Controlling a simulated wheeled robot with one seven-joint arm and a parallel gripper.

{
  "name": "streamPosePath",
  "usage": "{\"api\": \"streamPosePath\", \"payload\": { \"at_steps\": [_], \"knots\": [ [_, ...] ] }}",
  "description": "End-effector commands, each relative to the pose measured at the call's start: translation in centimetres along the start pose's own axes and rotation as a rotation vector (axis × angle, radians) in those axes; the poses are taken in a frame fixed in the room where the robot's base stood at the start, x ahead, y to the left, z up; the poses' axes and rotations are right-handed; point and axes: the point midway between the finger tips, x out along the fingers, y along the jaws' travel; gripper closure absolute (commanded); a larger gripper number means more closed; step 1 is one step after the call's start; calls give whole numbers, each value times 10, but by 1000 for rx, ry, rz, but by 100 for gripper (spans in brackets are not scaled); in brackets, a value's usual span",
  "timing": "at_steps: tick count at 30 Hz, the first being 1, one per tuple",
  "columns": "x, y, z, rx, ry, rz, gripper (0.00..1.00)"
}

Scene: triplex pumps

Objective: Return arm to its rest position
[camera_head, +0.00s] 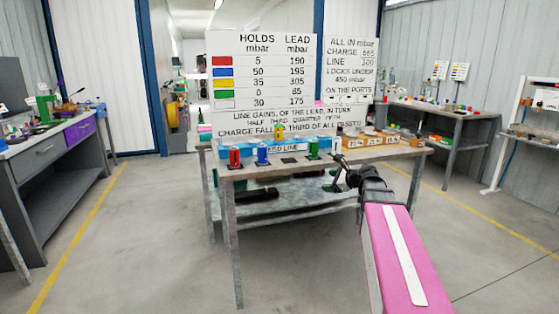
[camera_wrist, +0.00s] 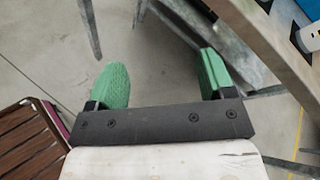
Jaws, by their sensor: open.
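My arm reaches forward from the lower right of the head view, its pink link with a white stripe in front of the work table (camera_head: 232,215). My gripper (camera_head: 342,172) is at the table's front edge, near its right side; its fingers are small and dark there. In the wrist view my gripper (camera_wrist: 163,78) has two green finger pads set wide apart. Nothing is between them, only grey floor and metal table legs beyond. The table edge (camera_wrist: 262,42) passes close by on the upper right of that view.
On the table stand red (camera_head: 235,157), blue (camera_head: 262,155), green (camera_head: 313,148) and yellow (camera_head: 279,132) cylinders. A lettered board (camera_head: 262,85) rises behind. Side benches stand left (camera_head: 60,140) and right (camera_head: 455,125). A brown slatted thing (camera_wrist: 28,142) is at the wrist view's lower left. Floor left of the table is clear.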

Motion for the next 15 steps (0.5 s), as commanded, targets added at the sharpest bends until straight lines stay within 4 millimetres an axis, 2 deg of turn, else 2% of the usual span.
{"api": "streamPosePath", "payload": {
  "at_steps": [1,3,7,12,15],
  "knots": [
    [5,23,-10,-76,40,44,25],
    [13,57,-27,-218,105,127,25],
    [21,133,-66,-552,219,350,25],
    [10,224,-114,-998,286,715,25],
    [-5,265,-137,-1221,275,933,25]
  ]
}}
